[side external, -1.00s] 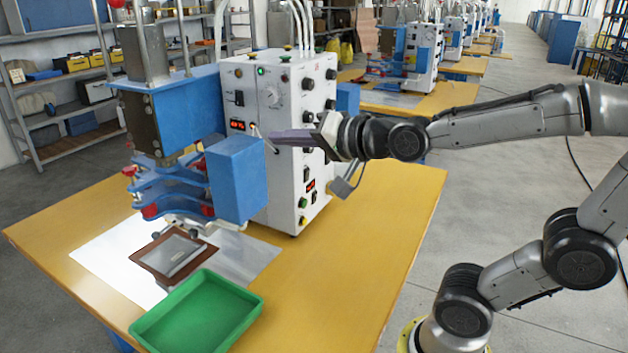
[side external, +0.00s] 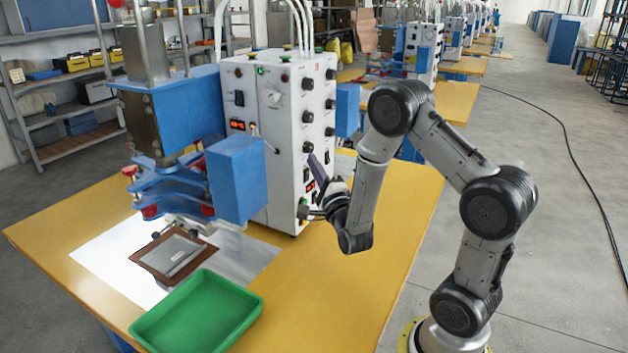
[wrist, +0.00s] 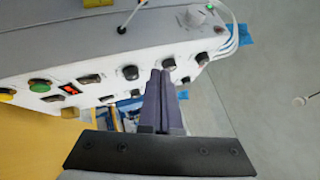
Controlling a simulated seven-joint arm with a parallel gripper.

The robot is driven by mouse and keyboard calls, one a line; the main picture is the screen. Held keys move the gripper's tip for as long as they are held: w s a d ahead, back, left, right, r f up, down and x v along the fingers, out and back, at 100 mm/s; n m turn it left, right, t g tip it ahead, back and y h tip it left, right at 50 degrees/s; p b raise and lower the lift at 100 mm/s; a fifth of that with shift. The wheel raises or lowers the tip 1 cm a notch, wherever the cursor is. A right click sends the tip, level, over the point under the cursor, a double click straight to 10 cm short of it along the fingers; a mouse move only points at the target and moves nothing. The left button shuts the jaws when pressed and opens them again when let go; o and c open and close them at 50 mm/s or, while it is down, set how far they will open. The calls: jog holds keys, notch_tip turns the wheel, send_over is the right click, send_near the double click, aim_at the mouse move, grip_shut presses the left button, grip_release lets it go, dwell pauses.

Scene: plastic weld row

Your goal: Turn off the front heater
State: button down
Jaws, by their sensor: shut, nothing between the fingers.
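The white control box (side external: 283,130) of the welding machine stands on the table. Its front face carries a dark switch (side external: 239,98) and a red display (side external: 237,124). Its right side carries several black knobs, another red display (side external: 311,186), and green and yellow buttons. My gripper (side external: 316,163) is shut and empty beside that right side, pointing up. In the wrist view its fingertips (wrist: 161,72) are near a black knob (wrist: 169,63); contact cannot be told. The side panel's display (wrist: 70,88) and a dark switch (wrist: 89,78) are left of the fingers. No heater label is readable.
The blue press (side external: 170,110) stands left of the box. A brown frame (side external: 150,262) lies on the sheet below it, and a green tray (side external: 245,304) sits at the table's front. The yellow table (side external: 350,270) is clear to the right of the box.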

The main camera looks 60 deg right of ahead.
jog(key=s+d+f+g, duration=0.1)
jog(key=s+f, duration=0.1)
jog(key=f, duration=0.4)
jog(key=s+d+f+g, duration=0.2)
jog(key=s+f, duration=0.1)
jog(key=f, duration=0.3)
jog(key=shift+d, duration=0.3)
jog(key=shift+f, duration=0.1)
send_near(307, 176)
jog(key=w+d+r, duration=0.1)
jog(key=w+d, duration=0.2)
jog(key=d, duration=0.3)
jog(key=shift+w+a+r, duration=0.2)
jog(key=shift+w+r, duration=0.1)
jog(key=shift+w, duration=0.25)
